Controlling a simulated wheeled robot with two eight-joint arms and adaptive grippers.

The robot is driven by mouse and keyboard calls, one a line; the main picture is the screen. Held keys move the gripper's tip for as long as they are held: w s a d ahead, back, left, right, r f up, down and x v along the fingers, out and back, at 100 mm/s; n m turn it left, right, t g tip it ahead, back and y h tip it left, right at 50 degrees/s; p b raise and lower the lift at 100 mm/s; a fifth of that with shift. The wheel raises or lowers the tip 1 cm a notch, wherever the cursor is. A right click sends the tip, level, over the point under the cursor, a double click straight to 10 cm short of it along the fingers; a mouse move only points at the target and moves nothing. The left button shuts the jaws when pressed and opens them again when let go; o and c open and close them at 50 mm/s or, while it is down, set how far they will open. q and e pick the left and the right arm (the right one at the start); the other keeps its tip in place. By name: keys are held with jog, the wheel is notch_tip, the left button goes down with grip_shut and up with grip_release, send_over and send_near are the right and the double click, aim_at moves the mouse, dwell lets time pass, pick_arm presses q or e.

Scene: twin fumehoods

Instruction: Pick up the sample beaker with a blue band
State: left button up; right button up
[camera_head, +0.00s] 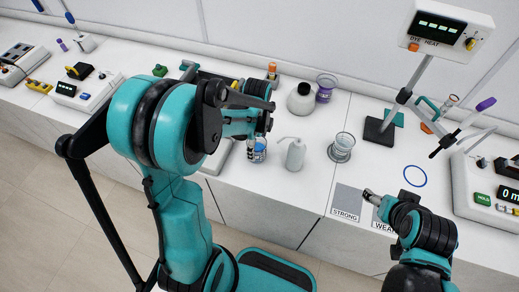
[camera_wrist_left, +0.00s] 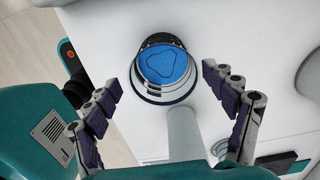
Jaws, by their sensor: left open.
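A small glass beaker with blue on it (camera_head: 258,155) stands on the white bench, partly hidden behind my left gripper in the head view. In the left wrist view the beaker (camera_wrist_left: 165,68) is seen from above, with a round blue surface inside its rim. My left gripper (camera_head: 262,122) is open over the beaker. In the left wrist view its fingers (camera_wrist_left: 163,88) are spread to either side of the beaker, with gaps between. My right gripper (camera_head: 371,195) is over the bench near the STRONG pad; its jaws are too small to judge.
A white wash bottle (camera_head: 295,155) stands close right of the beaker. Further right is a clear glass beaker (camera_head: 342,146). A white flask (camera_head: 300,100) and a purple beaker (camera_head: 325,88) stand behind.

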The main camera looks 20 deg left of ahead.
aim_at(257, 149)
pick_arm(q)
jog(key=f, duration=0.3)
jog(key=f+b, duration=0.1)
jog(key=shift+w+a+f, duration=0.25)
jog(key=shift+f, duration=0.15)
jog(key=shift+c, duration=0.3)
jog(key=shift+r, duration=0.1)
jog(key=c, duration=1.4)
